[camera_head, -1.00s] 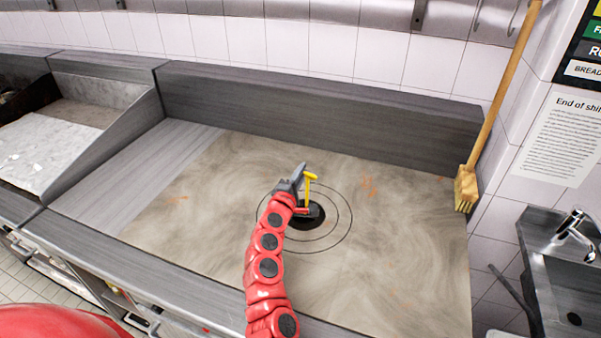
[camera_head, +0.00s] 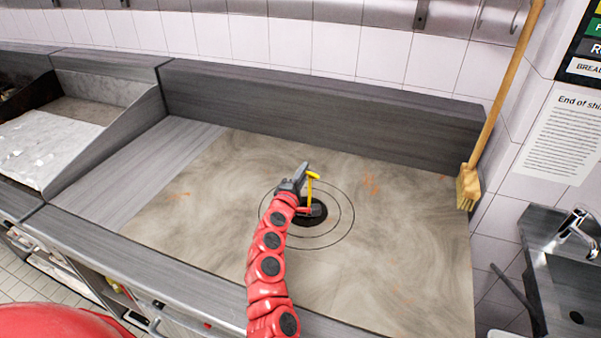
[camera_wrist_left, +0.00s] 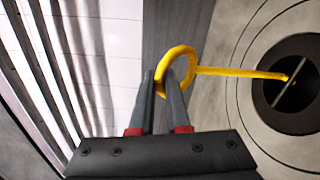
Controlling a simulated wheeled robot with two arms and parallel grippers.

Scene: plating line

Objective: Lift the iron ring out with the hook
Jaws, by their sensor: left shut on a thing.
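The yellow hook (camera_head: 314,177) is in my left gripper (camera_head: 304,172). In the left wrist view, its fingers (camera_wrist_left: 161,78) are shut on the hook's round handle (camera_wrist_left: 187,50). The hook's shaft runs from there to the dark round opening (camera_wrist_left: 272,92), where its tip meets or overlaps a thin bar across it. I cannot tell if the tip has caught. Concentric iron rings (camera_head: 334,216) lie flat around the opening in the hotplate. Part of the opening is hidden behind my gripper. My right gripper is not in view.
The flat hotplate (camera_head: 400,250) is otherwise clear. A grey back wall (camera_head: 330,110) rises behind it. A wooden-handled brush (camera_head: 468,190) stands at the right, with a sink (camera_head: 572,285) beyond. A sloped-sided tray unit (camera_head: 60,140) stands at the left.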

